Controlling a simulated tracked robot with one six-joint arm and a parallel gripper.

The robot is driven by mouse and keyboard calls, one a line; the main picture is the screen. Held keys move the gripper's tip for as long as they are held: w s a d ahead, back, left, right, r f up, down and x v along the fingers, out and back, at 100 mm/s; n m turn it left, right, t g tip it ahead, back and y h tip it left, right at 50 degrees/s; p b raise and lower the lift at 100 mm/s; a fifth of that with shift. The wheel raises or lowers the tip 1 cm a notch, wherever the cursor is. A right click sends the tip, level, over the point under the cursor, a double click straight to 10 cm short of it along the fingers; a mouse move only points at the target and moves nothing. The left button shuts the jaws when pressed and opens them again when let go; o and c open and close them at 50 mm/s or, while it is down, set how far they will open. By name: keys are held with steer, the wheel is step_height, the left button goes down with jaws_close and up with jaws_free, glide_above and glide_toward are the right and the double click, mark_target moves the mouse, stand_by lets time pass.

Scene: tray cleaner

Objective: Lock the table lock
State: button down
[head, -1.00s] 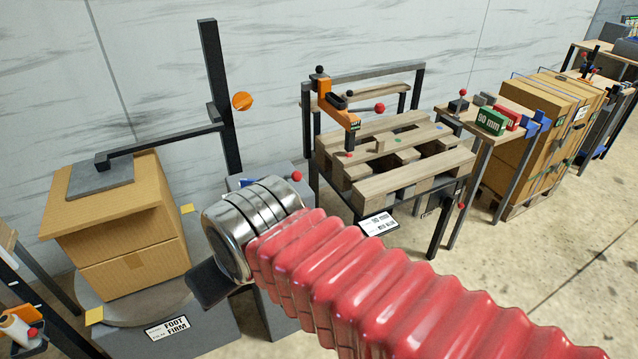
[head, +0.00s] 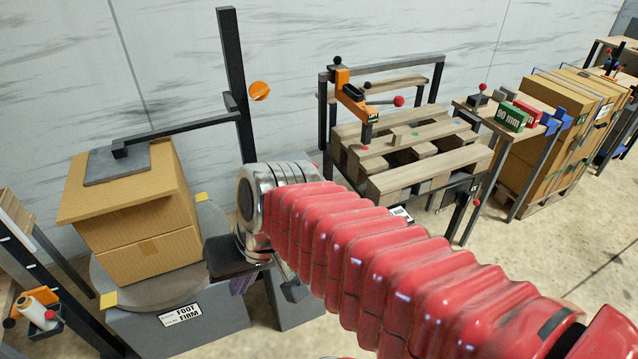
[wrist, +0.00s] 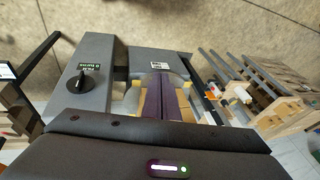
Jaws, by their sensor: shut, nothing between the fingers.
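My gripper (head: 243,282) points down beside the right edge of the round turntable (head: 120,293); its purple fingers are together and hold nothing.
A black post (head: 235,85) with a horizontal arm presses a grey plate (head: 116,163) onto the box. A side table (head: 470,110) with coloured blocks is farther right. Open floor lies at the lower right.

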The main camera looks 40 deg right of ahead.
steer(key=w+a+f+m+y, duration=0.2)
steer(key=w+f+m+y, duration=0.1)
steer(key=w+m+y, duration=0.5)
steer(key=w+d+m+t+h, duration=0.1)
steer(key=w+d+m+t, duration=0.6)
steer(key=d+m, duration=0.3)
steer(key=d+f+m+t+h, duration=0.1)
steer(key=d+f+m+h, duration=0.2)
steer(key=d, duration=0.6)
steer(key=s+d+f+m+t+h, duration=0.1)
steer(key=d+m+h, duration=0.4)
steer(key=d, duration=0.5)
steer(key=d+f+m+t+h, duration=0.2)
steer(key=d+f+m+h, duration=0.2)
steer(key=d+f+m, duration=0.2)
steer(key=d+m, duration=0.2)
steer(key=d, duration=0.1)
steer(key=shift+s+d+t+h, duration=0.25)
steer(key=shift+t+h, duration=0.15)
steer(key=shift+w, duration=0.15)
steer(key=x, duration=0.9)
steer(key=shift+w, duration=0.4)
steer(key=shift+f, duration=0.1)
